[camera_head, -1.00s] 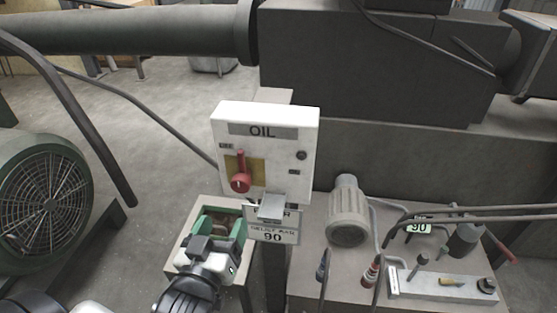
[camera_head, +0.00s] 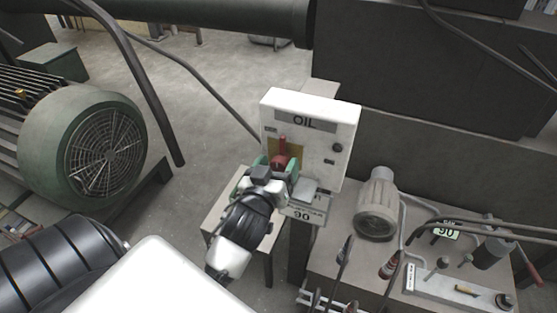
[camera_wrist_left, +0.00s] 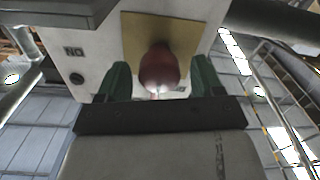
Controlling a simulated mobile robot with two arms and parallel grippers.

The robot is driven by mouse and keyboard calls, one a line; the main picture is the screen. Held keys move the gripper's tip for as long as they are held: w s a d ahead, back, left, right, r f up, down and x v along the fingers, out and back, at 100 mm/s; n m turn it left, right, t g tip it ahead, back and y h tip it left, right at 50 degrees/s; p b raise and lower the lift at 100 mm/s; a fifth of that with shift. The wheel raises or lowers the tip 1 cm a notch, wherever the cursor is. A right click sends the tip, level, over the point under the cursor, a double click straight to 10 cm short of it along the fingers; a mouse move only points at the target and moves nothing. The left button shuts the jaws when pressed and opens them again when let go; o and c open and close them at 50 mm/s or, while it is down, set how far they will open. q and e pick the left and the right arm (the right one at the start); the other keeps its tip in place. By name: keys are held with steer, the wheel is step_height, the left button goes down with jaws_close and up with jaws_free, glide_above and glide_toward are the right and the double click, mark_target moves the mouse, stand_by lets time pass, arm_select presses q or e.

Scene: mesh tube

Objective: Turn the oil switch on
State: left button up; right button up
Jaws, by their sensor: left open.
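The oil switch is a white box (camera_head: 318,118) labelled "OIL" in the head view. In the left wrist view the red knob (camera_wrist_left: 159,68) lies between the two open green fingers (camera_wrist_left: 160,82), with gaps on both sides. The yellow plate (camera_wrist_left: 140,32) is behind it. My right gripper is not in view.
A small table (camera_head: 222,222) stands below the box. A grey motor-like cylinder (camera_head: 376,205) and a bench with hoses are to the right. A large green motor (camera_head: 85,150) is at the left, with open floor between.

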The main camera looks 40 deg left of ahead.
arm_select(q)
steer(key=shift+w+a, duration=0.1)
steer(key=shift+w, duration=0.25)
steer(key=c, duration=0.9)
